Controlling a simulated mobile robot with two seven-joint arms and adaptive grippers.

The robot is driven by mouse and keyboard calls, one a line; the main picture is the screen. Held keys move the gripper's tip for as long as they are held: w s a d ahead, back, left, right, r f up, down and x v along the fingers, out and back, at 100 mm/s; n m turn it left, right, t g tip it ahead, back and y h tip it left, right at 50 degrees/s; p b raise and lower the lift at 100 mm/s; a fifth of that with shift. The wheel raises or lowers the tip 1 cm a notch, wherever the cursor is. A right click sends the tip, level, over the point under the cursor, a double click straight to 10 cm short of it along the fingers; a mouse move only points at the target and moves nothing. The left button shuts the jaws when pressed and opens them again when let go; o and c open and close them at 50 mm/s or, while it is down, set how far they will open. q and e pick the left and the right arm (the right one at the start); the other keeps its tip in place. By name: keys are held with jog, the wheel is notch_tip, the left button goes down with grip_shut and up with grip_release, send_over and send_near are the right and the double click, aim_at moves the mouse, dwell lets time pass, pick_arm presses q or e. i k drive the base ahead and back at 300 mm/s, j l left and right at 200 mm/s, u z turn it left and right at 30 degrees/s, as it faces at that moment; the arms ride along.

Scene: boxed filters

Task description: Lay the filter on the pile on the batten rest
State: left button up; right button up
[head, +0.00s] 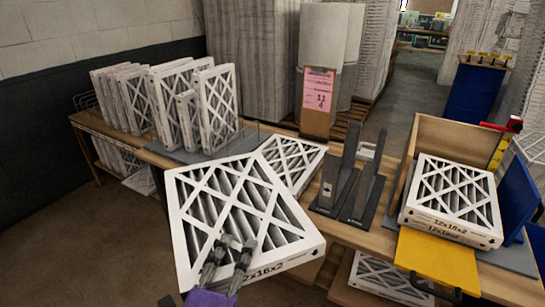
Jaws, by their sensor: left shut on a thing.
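My left gripper (229,260) is shut on the near edge of a white-framed pleated filter (238,208) marked 12x16x2. The filter is held tilted in front of the bench, its lattice face toward me. On the right, a pile of filters (452,192) with the same marking lies flat, lattice up, in a wooden corner stand. The held filter is well to the left of this pile and apart from it. What bears the pile is mostly hidden, so I cannot make out the battens. My right gripper is not in view.
Another filter (293,160) lies behind the held one, partly covered. A dark upright holder (350,185) stands between it and the pile. A yellow plate (438,262) juts out before the pile; a wooden back panel (447,138) rises behind. Several filters (216,108) stand upright at left.

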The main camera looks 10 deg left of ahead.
aim_at(274, 169)
jog(key=i+j, duration=0.1)
jog(key=j, duration=0.35)
jog(key=i+j, duration=0.1)
jog(key=j, duration=0.35)
jog(key=i+j, duration=0.1)
jog(key=j, duration=0.8)
jog(key=i, duration=0.6)
